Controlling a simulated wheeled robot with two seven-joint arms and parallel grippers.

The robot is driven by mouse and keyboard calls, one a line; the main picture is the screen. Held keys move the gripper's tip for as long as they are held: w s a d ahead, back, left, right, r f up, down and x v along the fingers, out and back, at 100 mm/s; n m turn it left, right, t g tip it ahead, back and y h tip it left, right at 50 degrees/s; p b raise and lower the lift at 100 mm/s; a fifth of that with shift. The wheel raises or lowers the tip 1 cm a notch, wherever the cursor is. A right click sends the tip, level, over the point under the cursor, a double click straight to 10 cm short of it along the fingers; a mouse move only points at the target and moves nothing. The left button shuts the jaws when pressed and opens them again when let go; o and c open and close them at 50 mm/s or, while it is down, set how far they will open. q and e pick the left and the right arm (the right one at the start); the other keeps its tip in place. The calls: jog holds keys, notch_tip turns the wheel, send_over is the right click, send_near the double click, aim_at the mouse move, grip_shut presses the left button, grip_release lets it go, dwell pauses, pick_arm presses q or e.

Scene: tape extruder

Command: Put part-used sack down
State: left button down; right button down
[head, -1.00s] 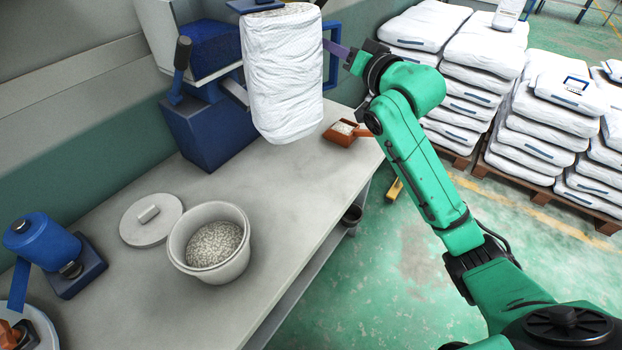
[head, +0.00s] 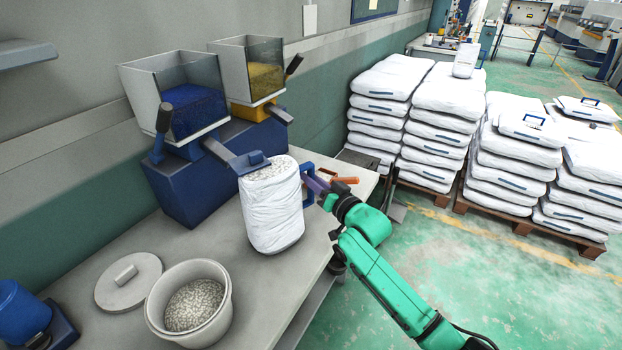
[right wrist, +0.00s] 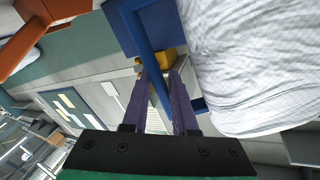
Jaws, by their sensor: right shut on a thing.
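The part-used sack (head: 270,212) is white, upright and open at the top, with pale pellets showing at its mouth. It is at the bench (head: 215,252), in front of the blue hopper unit; I cannot tell whether its base touches the bench top. My right gripper (head: 314,185) is shut on the sack's blue handle (head: 307,201) at its right side. In the right wrist view the purple fingers (right wrist: 160,92) close on the blue handle (right wrist: 139,30), with the white sack (right wrist: 250,65) to the right. My left gripper is out of view.
A tub of pellets (head: 158,304) and its round lid (head: 112,290) stand on the bench, left of the sack. An orange scoop (head: 345,180) lies behind the gripper. Hoppers (head: 185,98) stand behind. Pallets of sacks (head: 440,125) fill the floor to the right.

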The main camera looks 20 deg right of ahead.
jog(key=c, duration=0.7)
grip_release()
jog(key=b+v, duration=0.1)
jog(key=v, duration=1.1)
